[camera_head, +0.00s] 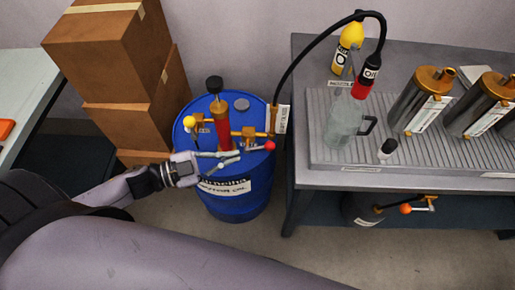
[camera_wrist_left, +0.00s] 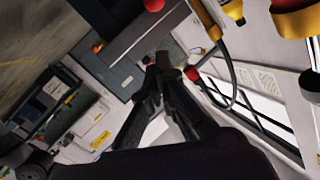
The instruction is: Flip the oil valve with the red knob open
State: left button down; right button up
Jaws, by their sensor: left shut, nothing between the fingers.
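The blue oil drum (camera_head: 235,200) stands left of the grey bench, with a red and brass pump (camera_head: 222,133) on its lid. The red knob (camera_head: 270,146) sits at the right end of the brass valve, on the pump's right side. A yellow knob (camera_head: 189,121) marks the valve on the left side. My left gripper (camera_head: 234,157) reaches in from the left over the drum's front rim. It is shut and empty, its tips a little left of the red knob and apart from it. The shut fingers also show in the left wrist view (camera_wrist_left: 165,62). My right gripper is out of view.
A black hose (camera_head: 300,50) arches from the drum to the bench (camera_head: 400,180). A clear jug (camera_head: 342,122) and brass-topped canisters (camera_head: 415,95) stand on the bench tray. Cardboard boxes (camera_head: 120,55) are stacked behind left. An orange-red knob (camera_head: 406,209) shows beneath the bench.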

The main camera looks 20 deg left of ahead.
aim_at(260, 148)
pick_arm(q)
jog(key=w+d+f, duration=0.3)
jog(key=w+d, duration=0.2)
jog(key=w, duration=0.1)
jog(key=shift+d, duration=0.2)
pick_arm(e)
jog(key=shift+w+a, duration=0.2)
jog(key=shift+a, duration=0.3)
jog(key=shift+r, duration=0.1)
pick_arm(q)
jog(key=d+f+g+y+p, duration=0.1)
jog(key=p, duration=0.4)
jog(key=d+f+m+g+y+p, duration=0.1)
jog(key=y+p, duration=0.1)
jog(key=p, duration=0.3)
jog(key=shift+w, duration=0.3)
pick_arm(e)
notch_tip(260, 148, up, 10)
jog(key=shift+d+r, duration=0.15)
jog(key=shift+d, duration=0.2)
pick_arm(q)
jog(key=shift+p, duration=0.3)
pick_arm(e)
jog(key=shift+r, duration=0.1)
